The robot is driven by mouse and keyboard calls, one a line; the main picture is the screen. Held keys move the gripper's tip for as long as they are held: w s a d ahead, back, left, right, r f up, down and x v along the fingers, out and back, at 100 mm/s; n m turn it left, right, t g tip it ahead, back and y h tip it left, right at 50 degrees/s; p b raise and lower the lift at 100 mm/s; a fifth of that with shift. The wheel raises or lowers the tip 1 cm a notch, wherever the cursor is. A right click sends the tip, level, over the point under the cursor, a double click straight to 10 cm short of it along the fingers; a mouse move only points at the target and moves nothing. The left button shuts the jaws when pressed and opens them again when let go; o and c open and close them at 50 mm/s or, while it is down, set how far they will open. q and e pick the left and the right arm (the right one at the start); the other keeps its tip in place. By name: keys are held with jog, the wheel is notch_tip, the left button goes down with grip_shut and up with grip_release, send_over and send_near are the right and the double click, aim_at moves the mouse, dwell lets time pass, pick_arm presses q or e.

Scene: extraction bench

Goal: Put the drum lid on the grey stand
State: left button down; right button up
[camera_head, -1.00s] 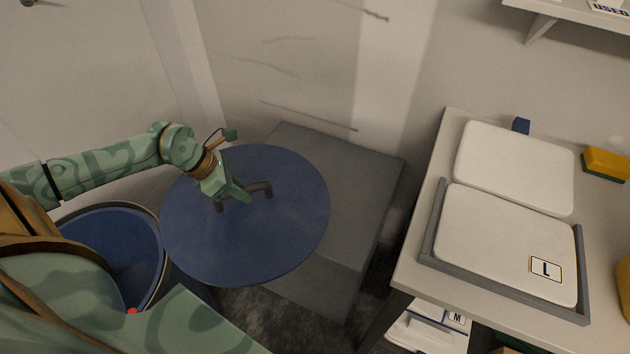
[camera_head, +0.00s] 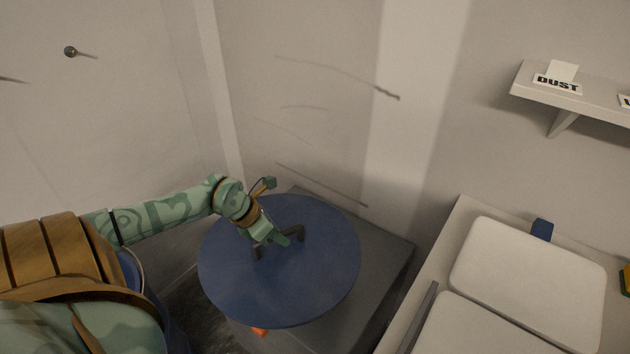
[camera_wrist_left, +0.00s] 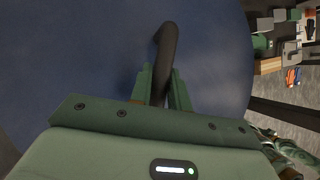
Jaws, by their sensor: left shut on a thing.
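The drum lid (camera_head: 285,290) is a round blue disc with a dark bar handle (camera_head: 297,231) on top. My left gripper (camera_head: 279,243) is shut on the handle. In the left wrist view, the fingers (camera_wrist_left: 162,88) stand on either side of the dark handle, and the blue lid (camera_wrist_left: 75,60) fills the area behind. The grey stand (camera_head: 385,260) is a low block in the corner. The lid overlaps much of it in the head view and hides its left part; whether they touch I cannot tell. My right gripper is not in view.
The blue drum (camera_head: 133,270) is at the left, mostly hidden behind my arm. A bench (camera_head: 450,235) with white pads (camera_head: 530,283) stands at the right. A wall shelf (camera_head: 570,97) is above it. Walls close in behind the stand. An orange thing (camera_head: 260,331) shows below the lid.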

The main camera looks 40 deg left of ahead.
pick_arm(q)
jog(key=w+f+b, duration=0.1)
jog(key=w, duration=0.1)
jog(key=w+a+f+b, duration=0.1)
jog(key=w, duration=0.1)
jog(key=w+a+f+b, duration=0.1)
jog(key=w+f+b, duration=0.1)
jog(key=w, duration=0.1)
jog(key=w+f+b, duration=0.1)
jog(key=f, duration=0.1)
jog(key=w+a+f+b, duration=0.1)
jog(key=w+f, duration=0.1)
jog(key=shift+b, duration=0.35)
jog(key=f+b, duration=0.1)
jog(key=f, duration=0.1)
jog(key=w+f+b, duration=0.1)
jog(key=f, duration=0.1)
jog(key=shift+w+a+f, duration=0.1)
jog(key=shift+a+f, duration=0.05)
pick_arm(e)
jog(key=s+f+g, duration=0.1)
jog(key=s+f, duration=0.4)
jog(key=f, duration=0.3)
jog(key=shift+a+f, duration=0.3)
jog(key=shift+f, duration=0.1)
pick_arm(q)
jog(key=c, duration=1.3)
grip_release()
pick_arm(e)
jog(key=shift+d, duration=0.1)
